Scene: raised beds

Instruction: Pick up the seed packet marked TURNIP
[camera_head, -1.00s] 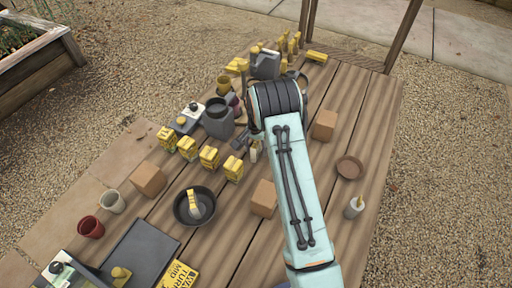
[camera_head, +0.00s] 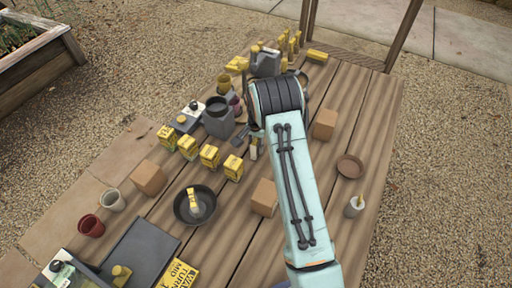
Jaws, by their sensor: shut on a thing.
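My gripper (camera_head: 246,142) shows only in part below the bend of my arm, which hides most of it. A narrow pale and yellow thing (camera_head: 254,149), probably a seed packet seen nearly edge-on, is at its jaws. Its marking cannot be read. Several yellow seed packets stand upright in a slanting row to the left: one at the near end (camera_head: 233,168), one beside it (camera_head: 209,157), then one more (camera_head: 188,147) and the far-left one (camera_head: 167,137). Their names are too small to read. A yellow card (camera_head: 180,273) at the bottom edge shows the letters TURN.
A grey can (camera_head: 218,120) stands behind the row. A dark bowl (camera_head: 181,212), a wooden block (camera_head: 263,197) and another block (camera_head: 149,178) lie in front. A dark tray (camera_head: 140,252) is at lower left.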

